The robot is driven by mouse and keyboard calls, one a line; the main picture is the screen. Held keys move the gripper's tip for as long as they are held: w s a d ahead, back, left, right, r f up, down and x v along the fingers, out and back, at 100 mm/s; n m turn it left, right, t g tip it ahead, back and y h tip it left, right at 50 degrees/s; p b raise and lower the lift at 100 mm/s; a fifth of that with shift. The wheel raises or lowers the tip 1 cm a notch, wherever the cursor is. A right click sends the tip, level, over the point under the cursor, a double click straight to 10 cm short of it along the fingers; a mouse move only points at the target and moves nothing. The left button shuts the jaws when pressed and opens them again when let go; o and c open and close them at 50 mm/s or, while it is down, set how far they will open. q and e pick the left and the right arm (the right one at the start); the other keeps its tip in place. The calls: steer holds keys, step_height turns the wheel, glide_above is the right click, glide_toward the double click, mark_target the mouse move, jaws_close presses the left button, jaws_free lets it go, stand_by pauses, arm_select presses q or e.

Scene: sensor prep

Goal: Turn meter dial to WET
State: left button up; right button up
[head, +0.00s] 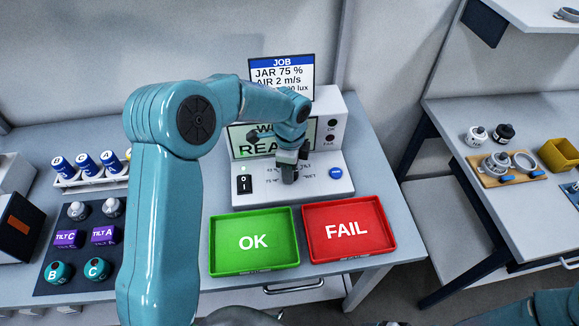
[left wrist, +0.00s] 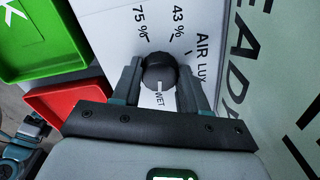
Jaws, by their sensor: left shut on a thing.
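The meter (head: 322,190) is a light panel with a screen behind it. Its black dial knob (left wrist: 159,72) shows in the left wrist view, with labels 75 %, 43 %, AIR, LUX and WET around it. The knob's white pointer line is toward the WET label (left wrist: 160,99). My left gripper (head: 289,176) reaches down onto the panel and hides most of the dial in the head view. In the left wrist view its fingers (left wrist: 159,80) are on both sides of the knob, shut on it.
A green OK tray (head: 254,264) and a red FAIL tray (head: 347,254) lie in front of the meter. A power switch (head: 244,184) is left of the dial and a blue button (head: 335,172) right. A rack of tubes (head: 90,178) stands left.

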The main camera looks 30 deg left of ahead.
arm_select(q)
steer(key=shift+d+f, duration=0.1)
steer(key=shift+d, duration=0.05)
steer(key=o, duration=1.1)
steer(key=shift+d, duration=0.1)
steer(key=shift+c, duration=0.2)
steer(key=shift+a+r, duration=0.2)
step_height(320, 180, up, 16)
steer(key=shift+b, duration=0.3)
steer(key=shift+w+d, duration=0.1)
steer(key=shift+d, duration=0.05)
steer(key=shift+f, duration=0.1)
